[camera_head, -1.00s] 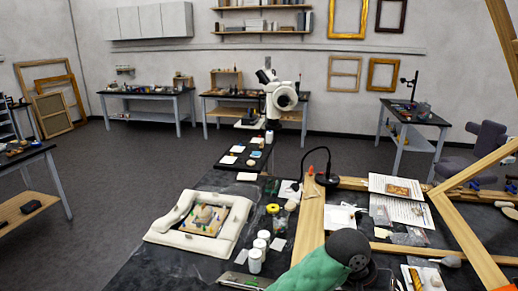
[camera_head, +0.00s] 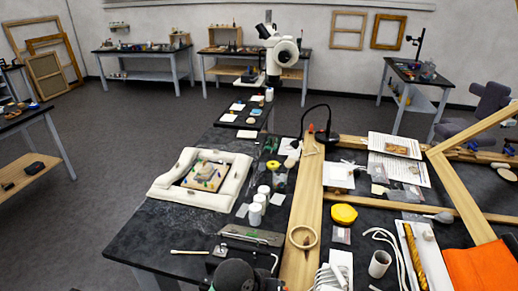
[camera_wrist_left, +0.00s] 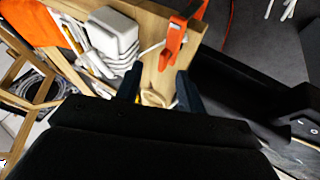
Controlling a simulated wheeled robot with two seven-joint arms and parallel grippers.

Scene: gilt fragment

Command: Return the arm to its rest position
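In the left wrist view my left gripper (camera_wrist_left: 158,80) shows two dark fingers standing apart, open and with nothing clasped between them. A light wooden ring (camera_wrist_left: 153,98) and a wooden beam (camera_wrist_left: 165,60) show in the gap between the fingers; the distance to them is hard to judge. In the head view a dark rounded part at the bottom edge looks like a piece of my arm; no gripper fingers show there. The wooden ring (camera_head: 303,237) lies on the wooden frame beam (camera_head: 306,190). My right gripper is in neither view.
An orange clamp (camera_wrist_left: 172,45) sits by the beam in the wrist view. The dark worktable (camera_head: 150,232) carries a padded white surround (camera_head: 170,189) with a fragment (camera_head: 207,172), white jars (camera_head: 255,215), a black lamp (camera_head: 326,135) and an orange cloth (camera_head: 480,270). Open floor lies left.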

